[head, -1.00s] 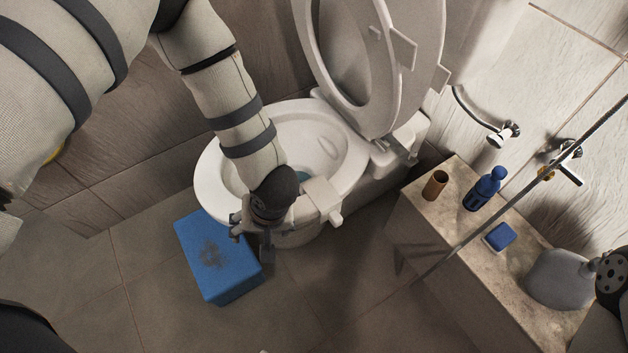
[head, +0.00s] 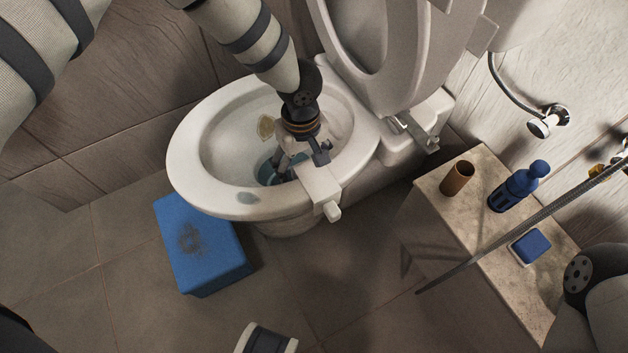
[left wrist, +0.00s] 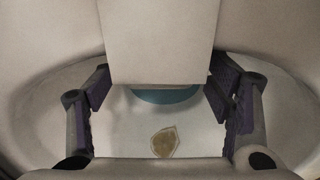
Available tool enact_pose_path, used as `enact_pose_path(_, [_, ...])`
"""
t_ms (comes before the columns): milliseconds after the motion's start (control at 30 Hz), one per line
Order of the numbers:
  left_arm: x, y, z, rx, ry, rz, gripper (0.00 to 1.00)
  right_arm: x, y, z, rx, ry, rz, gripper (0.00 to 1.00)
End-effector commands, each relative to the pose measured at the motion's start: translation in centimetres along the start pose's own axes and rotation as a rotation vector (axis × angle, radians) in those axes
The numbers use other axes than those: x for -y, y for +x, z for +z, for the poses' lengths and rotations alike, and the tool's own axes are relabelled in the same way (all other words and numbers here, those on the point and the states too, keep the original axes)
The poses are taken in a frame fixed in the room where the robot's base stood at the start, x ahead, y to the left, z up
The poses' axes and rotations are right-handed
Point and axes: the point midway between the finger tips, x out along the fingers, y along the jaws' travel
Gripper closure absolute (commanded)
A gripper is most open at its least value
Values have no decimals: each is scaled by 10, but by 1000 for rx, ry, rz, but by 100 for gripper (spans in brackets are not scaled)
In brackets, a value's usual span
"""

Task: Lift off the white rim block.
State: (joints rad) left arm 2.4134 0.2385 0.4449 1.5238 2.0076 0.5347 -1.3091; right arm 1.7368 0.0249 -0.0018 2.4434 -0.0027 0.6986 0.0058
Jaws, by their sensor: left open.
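The white rim block (head: 322,186) sits across the front right part of the toilet's rim (head: 200,196), with a small knob at its outer end. My left gripper (head: 300,164) is over the bowl at the block's inner end, pointing down. In the left wrist view the block (left wrist: 160,40) reaches from the top of the picture in between the two dark fingers (left wrist: 160,92). The fingers are open, one on each side, with narrow gaps showing. My right gripper is not in view.
The raised lid and seat (head: 390,60) stand behind the bowl. A yellowish stain (head: 266,127) marks the bowl wall, and a grey spot marks the rim. A blue box (head: 205,250) is on the floor. A ledge at right holds a blue bottle (head: 518,186), brown cup (head: 457,178) and blue sponge (head: 531,246).

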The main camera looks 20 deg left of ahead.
Motion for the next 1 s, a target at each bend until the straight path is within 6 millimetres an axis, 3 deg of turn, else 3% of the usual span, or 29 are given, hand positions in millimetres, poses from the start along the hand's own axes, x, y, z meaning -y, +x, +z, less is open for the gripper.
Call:
enact_pose_path(233, [0,2,0,-1,0,2,27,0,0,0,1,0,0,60])
enact_pose_path(467, [0,2,0,-1,0,1,78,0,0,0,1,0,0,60])
enact_pose_path(767, [0,-1,0,-1,0,2,78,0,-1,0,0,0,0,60])
enact_pose_path(1000, [-1,-60,-1,-2,-2,7,78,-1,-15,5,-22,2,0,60])
